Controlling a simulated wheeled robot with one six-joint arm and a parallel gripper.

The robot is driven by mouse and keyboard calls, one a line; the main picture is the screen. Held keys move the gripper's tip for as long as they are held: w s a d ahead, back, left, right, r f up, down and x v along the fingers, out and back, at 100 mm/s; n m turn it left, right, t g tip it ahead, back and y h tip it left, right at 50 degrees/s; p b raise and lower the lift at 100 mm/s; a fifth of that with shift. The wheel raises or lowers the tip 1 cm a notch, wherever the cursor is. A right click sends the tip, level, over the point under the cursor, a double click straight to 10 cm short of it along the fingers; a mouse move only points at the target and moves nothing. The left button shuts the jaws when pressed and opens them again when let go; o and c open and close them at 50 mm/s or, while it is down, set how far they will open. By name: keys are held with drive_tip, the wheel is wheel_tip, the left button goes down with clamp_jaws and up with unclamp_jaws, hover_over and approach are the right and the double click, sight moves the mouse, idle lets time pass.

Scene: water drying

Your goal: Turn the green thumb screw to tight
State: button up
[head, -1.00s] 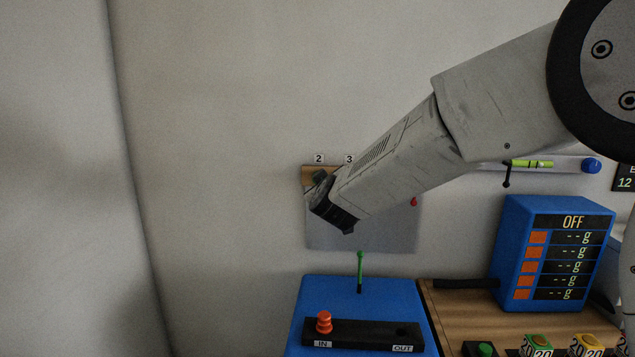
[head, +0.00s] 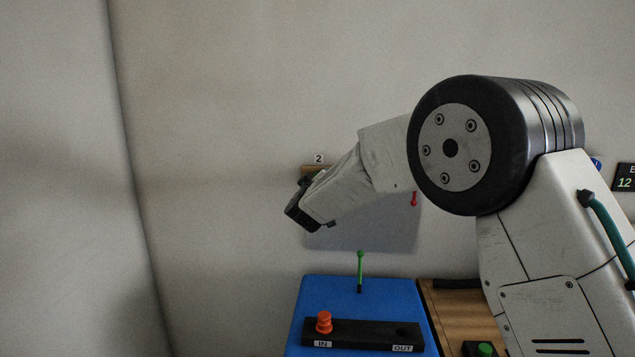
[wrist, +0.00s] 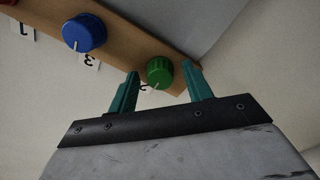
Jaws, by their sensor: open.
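The green thumb screw (wrist: 160,72) is a ribbed round knob on a wooden strip (wrist: 125,50) in the wrist view. A small pale mark shows near its lower edge. My gripper (wrist: 161,76) is open, with one teal finger on each side of the screw. The screw appears between the fingertips; I cannot tell whether they touch it. A label below it is partly hidden by the left finger.
A blue knob (wrist: 84,33) sits on the same strip to the left, with a label 3 (wrist: 88,60) beside it.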

drive_tip(key=c, duration=1)
drive_tip(key=shift+m, duration=0.3)
